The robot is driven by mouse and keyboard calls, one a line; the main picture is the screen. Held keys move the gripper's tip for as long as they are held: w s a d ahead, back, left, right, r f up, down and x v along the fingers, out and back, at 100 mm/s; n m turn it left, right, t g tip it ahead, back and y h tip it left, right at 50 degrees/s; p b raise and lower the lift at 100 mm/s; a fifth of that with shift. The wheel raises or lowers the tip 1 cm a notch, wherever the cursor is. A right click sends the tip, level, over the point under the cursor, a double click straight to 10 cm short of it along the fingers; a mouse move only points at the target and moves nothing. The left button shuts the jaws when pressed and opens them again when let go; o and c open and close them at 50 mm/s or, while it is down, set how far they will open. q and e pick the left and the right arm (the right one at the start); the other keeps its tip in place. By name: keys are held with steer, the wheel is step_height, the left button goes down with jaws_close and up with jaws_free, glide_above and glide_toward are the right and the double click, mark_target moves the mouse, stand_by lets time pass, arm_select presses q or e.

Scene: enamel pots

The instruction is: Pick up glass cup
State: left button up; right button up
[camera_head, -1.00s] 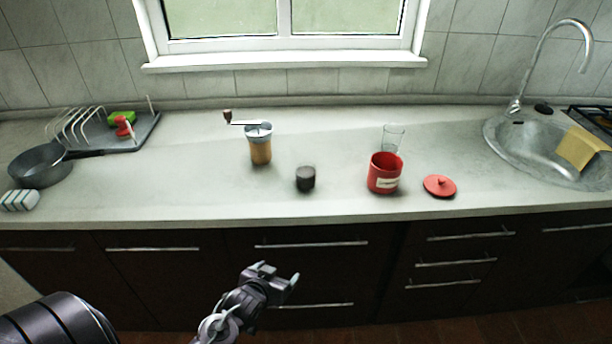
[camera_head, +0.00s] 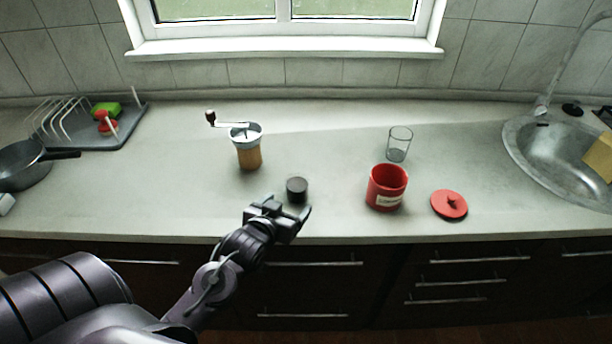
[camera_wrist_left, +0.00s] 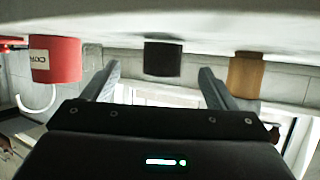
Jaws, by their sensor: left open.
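The clear glass cup (camera_head: 399,145) stands upright on the counter, just behind the red pot (camera_head: 386,188). My left gripper (camera_head: 288,207) is open and empty at the counter's front edge, left of and nearer than the glass. It is just in front of the small dark cup (camera_head: 297,190). In the left wrist view, which looks upside down, the dark cup (camera_wrist_left: 162,58) shows between the open fingers (camera_wrist_left: 160,74). My right gripper is not in view.
A grinder with a wooden body (camera_head: 249,157) stands left of the dark cup. A red lid (camera_head: 449,204) lies right of the pot. The sink (camera_head: 560,160) is at the right, a dish rack (camera_head: 75,128) and pan (camera_head: 22,165) at the left. The counter right of the glass is clear.

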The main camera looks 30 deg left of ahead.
mark_target(293, 196)
arm_select(q)
steer(key=shift+w+a+f, duration=0.1)
steer(key=shift+w, duration=0.4)
steer(key=shift+w+f, duration=0.1)
steer(key=shift+w, duration=0.3)
steer(key=shift+w+a+f+p, duration=0.15)
steer(key=shift+w+p, duration=0.1)
steer(key=shift+w, duration=0.15)
steer(key=shift+w+a+p, duration=0.15)
steer(key=shift+w+p, duration=0.05)
steer(key=shift+w, duration=0.2)
steer(key=x, duration=0.4)
steer(key=shift+w+a+f+p, duration=0.1)
steer(key=shift+w+p, duration=0.1)
steer(key=shift+p, duration=0.2)
steer(key=c, duration=1)
steer(key=shift+c, duration=0.6)
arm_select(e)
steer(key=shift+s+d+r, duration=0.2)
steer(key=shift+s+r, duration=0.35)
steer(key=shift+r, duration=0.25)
